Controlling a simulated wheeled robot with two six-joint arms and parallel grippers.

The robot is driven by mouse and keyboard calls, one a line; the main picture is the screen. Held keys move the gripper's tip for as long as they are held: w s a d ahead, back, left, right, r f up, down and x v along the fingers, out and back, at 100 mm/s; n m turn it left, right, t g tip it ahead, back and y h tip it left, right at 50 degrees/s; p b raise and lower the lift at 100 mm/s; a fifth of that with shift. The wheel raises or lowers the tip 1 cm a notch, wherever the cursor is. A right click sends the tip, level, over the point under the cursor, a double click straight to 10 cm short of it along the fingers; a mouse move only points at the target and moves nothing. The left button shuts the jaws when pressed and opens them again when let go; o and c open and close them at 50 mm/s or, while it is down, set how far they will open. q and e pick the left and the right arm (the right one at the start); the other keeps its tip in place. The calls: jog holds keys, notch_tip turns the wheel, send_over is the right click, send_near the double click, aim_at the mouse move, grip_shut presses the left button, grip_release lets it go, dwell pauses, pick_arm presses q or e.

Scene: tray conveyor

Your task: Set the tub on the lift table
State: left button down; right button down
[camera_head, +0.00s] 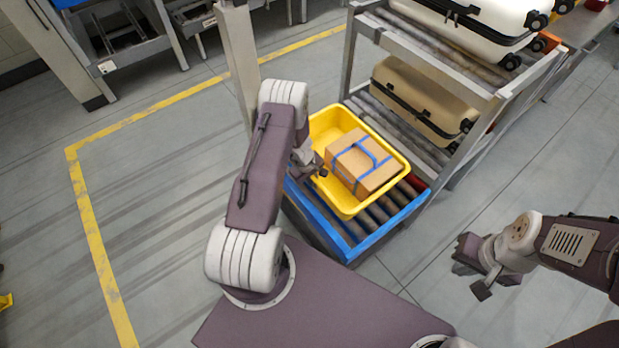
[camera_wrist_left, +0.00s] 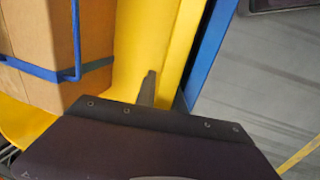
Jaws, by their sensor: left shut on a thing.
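The yellow tub (camera_head: 388,139) sits on the rollers of a low blue-framed roller table (camera_head: 345,240), which I take for the lift table. A cardboard box (camera_head: 372,175) with blue straps lies in the tub. My left gripper (camera_head: 318,168) is at the tub's left wall, shut on it. In the left wrist view, a finger of my left gripper (camera_wrist_left: 147,88) shows against the yellow wall of the tub (camera_wrist_left: 150,45), with the box (camera_wrist_left: 45,35) beside it. My right gripper (camera_head: 474,270) is open and empty over the floor to the right.
A roller rack (camera_head: 470,95) behind the table carries a cream suitcase on its upper level and a tan suitcase (camera_head: 415,100) below. A pale post (camera_head: 238,50) stands left of the tub. The floor at left, with yellow lines (camera_head: 90,215), is clear.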

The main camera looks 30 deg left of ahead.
pick_arm(q)
jog(key=x, duration=0.2)
jog(key=shift+s+a+f, duration=0.1)
jog(key=shift+f, duration=0.25)
pick_arm(e)
jog(key=shift+f, duration=0.55)
pick_arm(q)
jog(key=c, duration=1.4)
grip_release()
jog(key=shift+s, duration=0.15)
jog(key=shift+c, duration=0.2)
